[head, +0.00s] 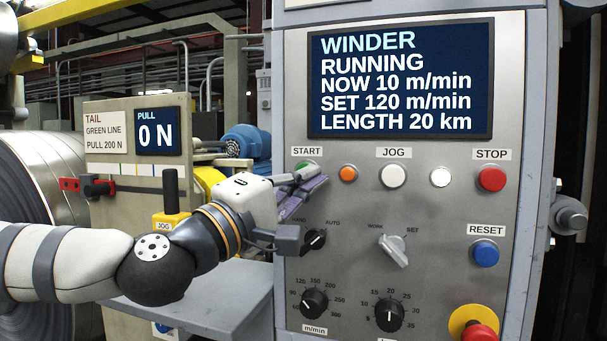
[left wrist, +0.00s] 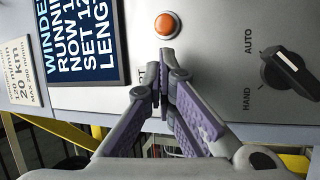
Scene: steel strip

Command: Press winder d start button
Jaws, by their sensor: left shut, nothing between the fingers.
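The green START button (head: 301,165) is at the upper left of the grey winder panel (head: 350,215), under its START label. My left gripper (head: 312,176) is shut and empty, its fingertips at the START button and partly covering it. I cannot tell for sure whether they touch it. In the left wrist view the closed fingertips (left wrist: 164,84) reach the panel, hiding the button and part of its label. The winder screen (head: 400,82) reads RUNNING, NOW 10 m/min, SET 120 m/min, LENGTH 20 km. My right gripper is not in view.
An orange button (head: 347,173) sits just right of START, then white buttons and the red STOP button (head: 492,179). A HAND/AUTO selector (head: 315,239) lies below my gripper. A blue RESET button (head: 486,253) and a red emergency stop (head: 479,332) are at right.

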